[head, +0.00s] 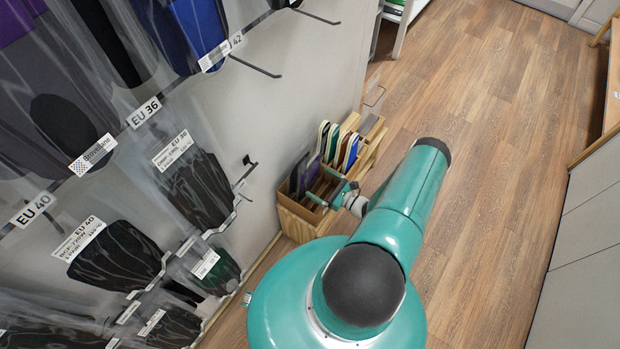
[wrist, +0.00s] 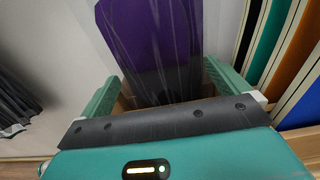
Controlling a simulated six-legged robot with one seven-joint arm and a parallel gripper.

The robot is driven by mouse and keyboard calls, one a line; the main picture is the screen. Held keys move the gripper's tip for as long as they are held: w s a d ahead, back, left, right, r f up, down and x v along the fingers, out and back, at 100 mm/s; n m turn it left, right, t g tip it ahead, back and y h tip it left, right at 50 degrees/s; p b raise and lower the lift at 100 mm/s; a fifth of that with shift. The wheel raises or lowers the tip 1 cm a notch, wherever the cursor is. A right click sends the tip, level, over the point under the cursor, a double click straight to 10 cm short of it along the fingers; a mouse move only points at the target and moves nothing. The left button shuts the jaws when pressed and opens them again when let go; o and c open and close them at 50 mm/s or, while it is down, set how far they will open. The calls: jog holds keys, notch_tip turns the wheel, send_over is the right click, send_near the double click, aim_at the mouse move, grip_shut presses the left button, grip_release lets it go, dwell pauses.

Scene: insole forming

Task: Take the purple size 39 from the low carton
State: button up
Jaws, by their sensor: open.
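The low wooden carton (head: 294,222) stands on the floor by the wall in the head view, with several insoles upright in it. The purple insole (head: 312,171) stands among them. In the wrist view the purple insole (wrist: 150,40) is upright in a clear sleeve, with a dark lower part. My gripper (head: 334,191) is over the carton in the head view. In the wrist view its two green fingers (wrist: 168,85) are open, one on each side of the purple insole. I cannot tell whether they touch it. The size label is not readable.
Green, orange and blue insoles with pale edges (wrist: 280,55) stand close to the right finger. Packaged insoles hang on wall hooks (head: 195,180) at the left. The wooden floor (head: 480,150) to the right is clear.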

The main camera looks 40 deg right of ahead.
jog(key=shift+x, duration=1.2)
jog(key=c, duration=1.1)
